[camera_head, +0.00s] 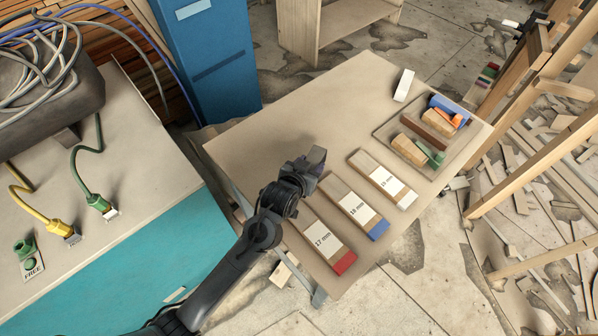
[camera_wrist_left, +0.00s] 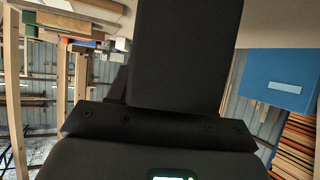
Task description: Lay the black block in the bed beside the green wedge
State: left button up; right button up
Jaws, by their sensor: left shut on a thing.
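My left gripper (camera_head: 305,168) is over the near left part of the wooden table, shut on a small dark block (camera_head: 317,156), which I take to be the black block. The gripper's dark parts hide much of it. In the left wrist view a large dark shape fills the middle, and I cannot tell block from finger there. The green wedge (camera_head: 434,157) lies in the shallow tray (camera_head: 382,132), the likely bed, at the table's right, beside a tan block (camera_head: 409,150). The held block is left of the tray, apart from it. My right gripper is not in view.
Three labelled boards with red (camera_head: 344,263), blue (camera_head: 378,229) and white (camera_head: 407,200) ends lie along the table's front. A white block (camera_head: 404,85) stands behind the tray. The tray also holds a brown bar (camera_head: 427,130), a blue piece (camera_head: 451,107) and orange pieces. The table's back left is clear.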

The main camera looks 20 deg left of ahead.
pick_arm(q)
jog(key=a, duration=0.1)
jog(key=a+f, duration=0.1)
jog(key=w+a+f, duration=0.1)
jog(key=shift+a+f, duration=0.15)
jog(key=shift+a, duration=0.25)
jog(key=shift+f, duration=2.05)
jog(key=shift+f, duration=0.1)
jog(key=o, duration=1.3)
jog(key=shift+f, duration=0.1)
jog(key=shift+c, duration=0.2)
